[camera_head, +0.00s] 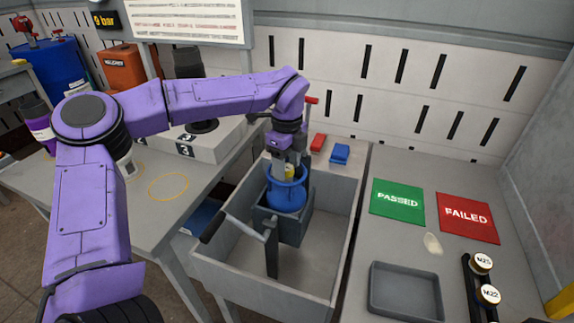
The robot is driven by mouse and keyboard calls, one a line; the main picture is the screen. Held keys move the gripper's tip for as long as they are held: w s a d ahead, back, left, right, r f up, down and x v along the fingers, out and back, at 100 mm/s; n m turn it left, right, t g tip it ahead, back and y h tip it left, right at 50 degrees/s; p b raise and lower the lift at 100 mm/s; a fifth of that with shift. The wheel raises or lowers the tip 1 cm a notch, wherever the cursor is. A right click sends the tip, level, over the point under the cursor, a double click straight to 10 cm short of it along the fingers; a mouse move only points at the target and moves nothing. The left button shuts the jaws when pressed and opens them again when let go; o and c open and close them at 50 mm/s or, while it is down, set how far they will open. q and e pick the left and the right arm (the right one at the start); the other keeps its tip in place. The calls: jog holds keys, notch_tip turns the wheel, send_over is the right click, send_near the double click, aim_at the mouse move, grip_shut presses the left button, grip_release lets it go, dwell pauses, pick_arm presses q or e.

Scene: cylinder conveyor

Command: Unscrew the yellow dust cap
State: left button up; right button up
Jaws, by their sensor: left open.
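The yellow dust cap (290,171) shows as a small yellow patch on top of the blue cylinder (286,194), which stands upright in a grey holder (296,226) inside the sink-like trough. My left arm comes in from the left and bends down over the cylinder. My left gripper (288,174) points straight down at the cap, open, with its fingers around or just beside it; the contact is too small to tell. The gripper hides part of the cap and the cylinder's top. My right gripper is not in view.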

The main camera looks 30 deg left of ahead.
pick_arm(q)
jog(key=shift+r, duration=0.65)
jog(key=shift+r+m+p, duration=0.15)
jog(key=shift+m+p, duration=0.15)
jog(key=shift+p, duration=0.1)
jog(key=m+p, duration=0.1)
jog(key=m, duration=0.1)
jog(key=m+p, duration=0.1)
jog(key=p, duration=0.1)
jog(key=shift+r+m, duration=0.2)
jog(key=shift+m, duration=0.2)
jog(key=shift+f+m+p, duration=0.15)
jog(key=shift+m+p, duration=0.35)
jog(key=shift+m, duration=0.1)
jog(key=shift+f+m, duration=0.2)
jog(key=shift+m, duration=0.1)
jog(key=shift+f, duration=0.1)
jog(key=shift+f, duration=0.1)
